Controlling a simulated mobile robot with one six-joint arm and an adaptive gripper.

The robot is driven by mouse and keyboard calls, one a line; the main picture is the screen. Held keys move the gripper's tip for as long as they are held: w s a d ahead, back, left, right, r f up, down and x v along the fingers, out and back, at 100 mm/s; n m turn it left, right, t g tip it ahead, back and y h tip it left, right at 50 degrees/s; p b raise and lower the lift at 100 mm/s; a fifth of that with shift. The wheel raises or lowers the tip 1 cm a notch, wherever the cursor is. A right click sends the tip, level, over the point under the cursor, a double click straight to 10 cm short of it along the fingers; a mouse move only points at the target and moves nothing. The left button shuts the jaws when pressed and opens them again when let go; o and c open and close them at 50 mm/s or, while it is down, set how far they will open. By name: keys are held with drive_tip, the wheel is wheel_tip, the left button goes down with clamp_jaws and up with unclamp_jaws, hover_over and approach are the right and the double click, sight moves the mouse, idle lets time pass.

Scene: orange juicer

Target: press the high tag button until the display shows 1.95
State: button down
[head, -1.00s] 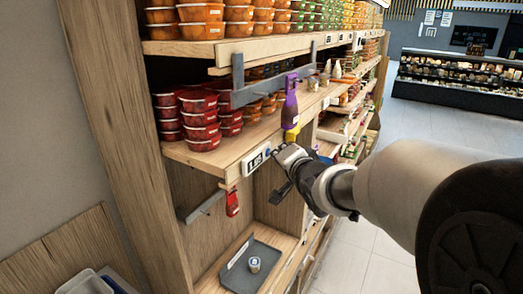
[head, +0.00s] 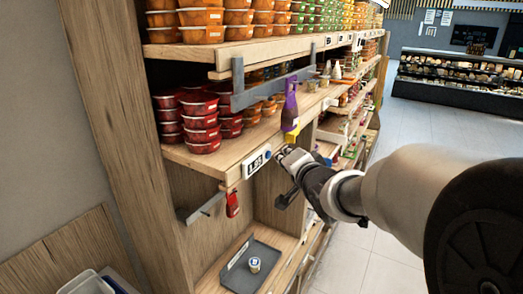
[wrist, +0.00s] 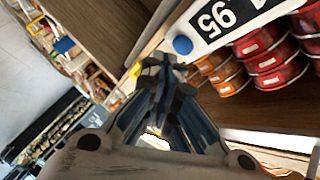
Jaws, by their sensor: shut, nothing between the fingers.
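The high tag (head: 257,161) is a white price display on the front edge of the middle shelf. In the wrist view the display (wrist: 228,35) appears rotated, and its digits read 1.95. A round blue button (wrist: 182,45) sits at the end of the tag; it also shows in the head view (head: 268,155). My gripper (head: 281,153) is shut and empty, with its fingertips just to the right of the button. In the wrist view the fingertips (wrist: 163,64) are close to the button, with a small gap showing between them.
Red-lidded tubs (head: 202,125) stand on the shelf behind the tag. A purple and yellow tool (head: 289,108) hangs from a grey bar (head: 270,88) above my gripper. A grey tray (head: 238,275) holds a small cup (head: 254,264) lower down.

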drive_tip(key=shift+s+d+p, duration=0.7)
drive_tip(key=shift+s+d, duration=0.05)
drive_tip(key=shift+d, duration=0.25)
drive_tip(key=shift+s+d+p, duration=0.65)
drive_tip(key=shift+s+d, duration=0.1)
drive_tip(key=shift+d, duration=0.25)
drive_tip(key=s+d+p, duration=0.3)
drive_tip(key=d, duration=0.2)
drive_tip(key=shift+s, duration=0.25)
drive_tip(key=shift+a, duration=0.1)
